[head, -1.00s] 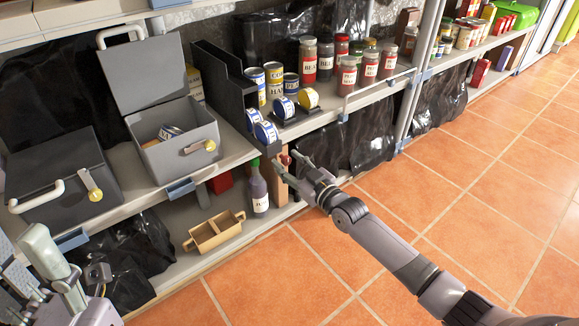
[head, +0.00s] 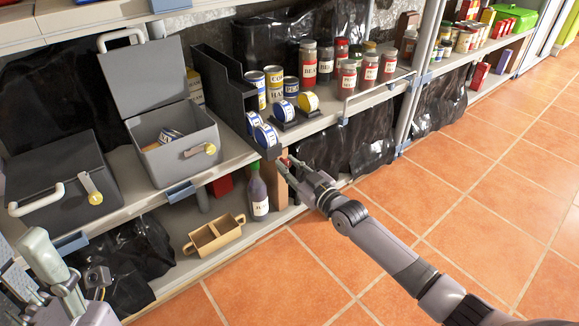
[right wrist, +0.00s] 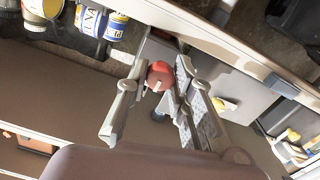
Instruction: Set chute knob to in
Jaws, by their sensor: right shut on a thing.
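The chute (head: 228,88) is a dark, stepped can rack on the middle shelf, with cans at its low front end. A red round knob (head: 285,162) sits just below that front end. It shows larger in the right wrist view (right wrist: 160,75), with a small pale mark on it. My right gripper (head: 284,166) reaches in from the lower right and is shut on the knob; its fingers (right wrist: 155,88) stand on either side of it. The fingers partly hide the knob in the head view. My left gripper (head: 82,284) is at the lower left, away from the chute; its fingers are unclear.
An open grey box (head: 180,150) and a closed grey box (head: 60,185) stand left of the chute. Jars (head: 348,78) stand to its right. A purple bottle (head: 258,195) and tan divided tray (head: 212,238) are on the low shelf. The tiled floor (head: 480,215) is clear.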

